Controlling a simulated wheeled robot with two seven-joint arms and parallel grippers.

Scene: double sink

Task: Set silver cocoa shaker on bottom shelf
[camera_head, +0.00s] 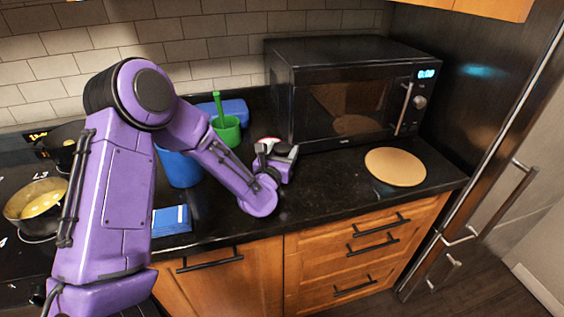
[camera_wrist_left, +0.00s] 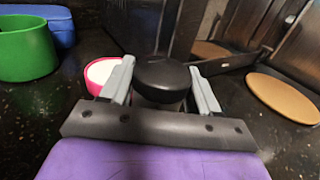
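The shaker (camera_wrist_left: 162,75) shows in the left wrist view as a round container with a black top. Its lower body is mostly hidden behind the gripper. My left gripper (camera_wrist_left: 160,88) has one grey finger on each side of it, close against its edges, and looks shut on it. In the head view my left gripper (camera_head: 279,158) is low over the counter in front of the microwave. The shaker is hard to make out there among the fingers. My right gripper is not in view. No bottom shelf can be clearly identified.
A pink-rimmed white container (camera_wrist_left: 99,75) stands just left of the shaker. A green cup (camera_head: 226,131), a blue container (camera_head: 180,168) and a black microwave (camera_head: 345,92) are nearby. A round tan-topped item (camera_head: 395,167) is at right. The counter (camera_head: 330,185) before the microwave is clear.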

